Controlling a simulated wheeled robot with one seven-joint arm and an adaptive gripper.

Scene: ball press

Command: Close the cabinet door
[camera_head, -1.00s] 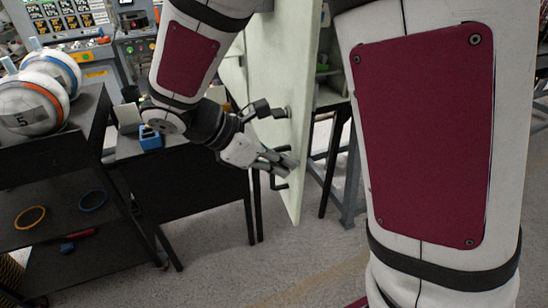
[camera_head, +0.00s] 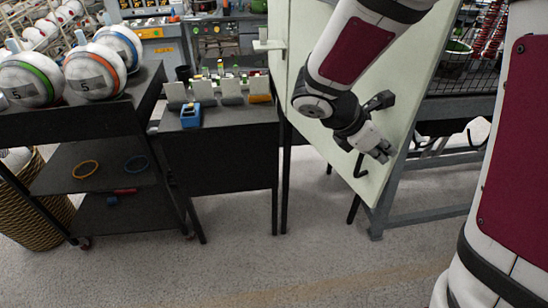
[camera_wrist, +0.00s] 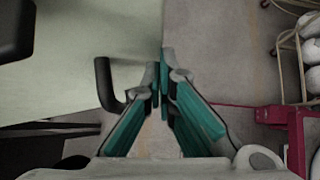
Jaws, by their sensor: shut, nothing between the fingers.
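The cabinet door (camera_head: 402,110) is a pale green panel, standing open at the right of the head view with its handle face showing. A black bar handle (camera_head: 360,166) sits near its lower free edge. My gripper (camera_head: 383,154) is at the handle side of the door, close to the free edge. In the wrist view the door (camera_wrist: 95,35) fills the upper left, and the handle (camera_wrist: 104,82) is just left of my gripper (camera_wrist: 161,72). The fingers are together and empty, beside the handle rather than around it. Contact with the door cannot be told.
A black table (camera_head: 232,122) with a blue block (camera_head: 190,116) and small panels stands left of the door. A black shelf cart (camera_head: 95,165) with balls is further left. A metal workbench (camera_head: 425,165) stands behind the door. The floor in front is clear.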

